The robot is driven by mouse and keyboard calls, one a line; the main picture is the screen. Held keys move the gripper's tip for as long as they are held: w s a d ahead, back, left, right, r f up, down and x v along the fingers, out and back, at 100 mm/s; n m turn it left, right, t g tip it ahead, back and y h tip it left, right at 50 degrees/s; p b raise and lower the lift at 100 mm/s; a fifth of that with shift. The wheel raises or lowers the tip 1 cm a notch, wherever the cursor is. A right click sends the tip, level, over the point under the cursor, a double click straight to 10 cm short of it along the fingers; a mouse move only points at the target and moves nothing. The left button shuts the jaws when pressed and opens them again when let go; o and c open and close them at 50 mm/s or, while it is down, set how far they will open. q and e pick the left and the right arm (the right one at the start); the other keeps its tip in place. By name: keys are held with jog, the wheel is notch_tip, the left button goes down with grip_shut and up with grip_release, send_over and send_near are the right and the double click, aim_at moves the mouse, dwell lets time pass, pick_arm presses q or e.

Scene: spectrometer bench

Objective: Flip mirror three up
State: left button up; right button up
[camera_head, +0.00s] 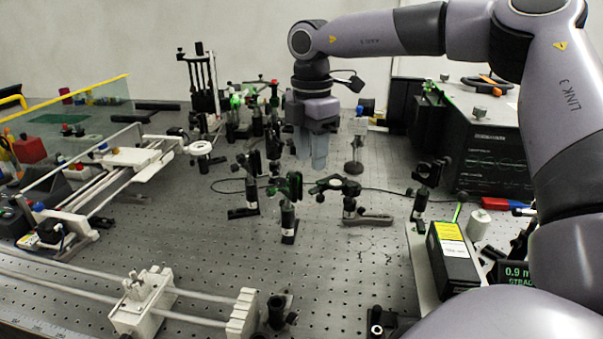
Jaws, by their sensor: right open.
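Several small black optic mounts stand on posts mid-bench, and I cannot read a number on any of them. One mount (338,185) has its head lying flat, tilted over on its post. Upright mounts stand at its left (288,188), further back left (249,164) and at the right (430,174). My right gripper (311,158) hangs down above the bench, behind the flat mount and apart from it. It is open, with nothing visible between its pale fingers. My left gripper is out of view.
A small post with a light head (356,145) stands close to the right of my gripper. A black instrument box (488,150) is at the right. White rails (130,170) fill the left. The perforated bench (345,275) is clear in front of the mounts.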

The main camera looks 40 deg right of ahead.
aim_at(311, 190)
jog(key=shift+s+f+p, duration=0.15)
jog(key=shift+f+p, duration=0.3)
jog(key=shift+f, duration=2.75)
grip_shut()
